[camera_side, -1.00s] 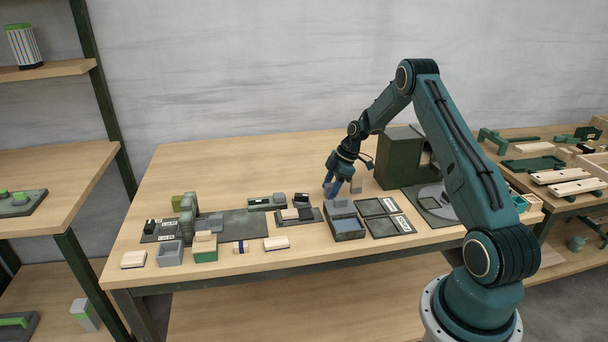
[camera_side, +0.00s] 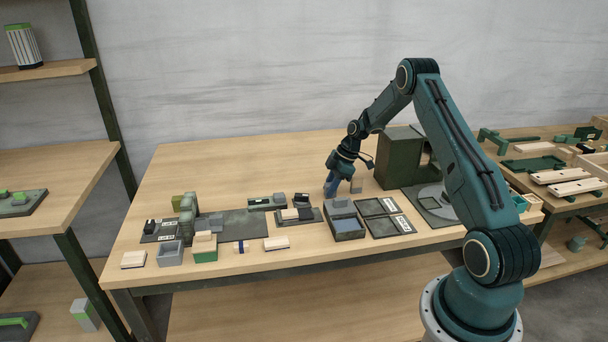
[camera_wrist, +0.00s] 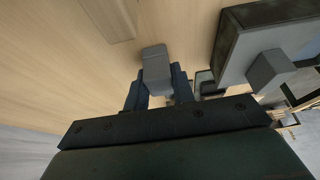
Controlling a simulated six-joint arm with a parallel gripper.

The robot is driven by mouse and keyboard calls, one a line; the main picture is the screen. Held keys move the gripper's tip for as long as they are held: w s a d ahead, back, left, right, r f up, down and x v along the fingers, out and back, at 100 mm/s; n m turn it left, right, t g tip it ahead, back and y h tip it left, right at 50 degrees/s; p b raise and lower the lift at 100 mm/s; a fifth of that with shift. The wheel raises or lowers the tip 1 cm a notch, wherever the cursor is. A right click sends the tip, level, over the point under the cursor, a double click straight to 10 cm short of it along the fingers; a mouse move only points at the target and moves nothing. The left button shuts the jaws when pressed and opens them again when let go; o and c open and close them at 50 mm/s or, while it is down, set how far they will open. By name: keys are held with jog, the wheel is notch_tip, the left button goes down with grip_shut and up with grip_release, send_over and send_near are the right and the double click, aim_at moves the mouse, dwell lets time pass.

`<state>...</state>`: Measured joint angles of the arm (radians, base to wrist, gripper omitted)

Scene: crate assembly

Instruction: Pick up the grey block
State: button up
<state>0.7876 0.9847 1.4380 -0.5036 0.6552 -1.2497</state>
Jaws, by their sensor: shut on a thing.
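My gripper (camera_side: 331,191) is low over the wooden table, behind the shallow dark tray. In the wrist view its two blue fingers (camera_wrist: 158,82) are shut on the grey block (camera_wrist: 156,62), one finger on each side. The block's end sticks out past the fingertips. In the side view the fingers mostly hide the held block, and I cannot tell whether it still touches the table.
A dark green cabinet (camera_side: 397,158) stands behind right. The back left of the table is clear.

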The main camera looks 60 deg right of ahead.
notch_tip(320, 180, up, 20)
dwell(0.6)
jog(key=shift+f, duration=0.1)
jog(key=o, duration=0.4)
jog(key=shift+c, duration=1.5)
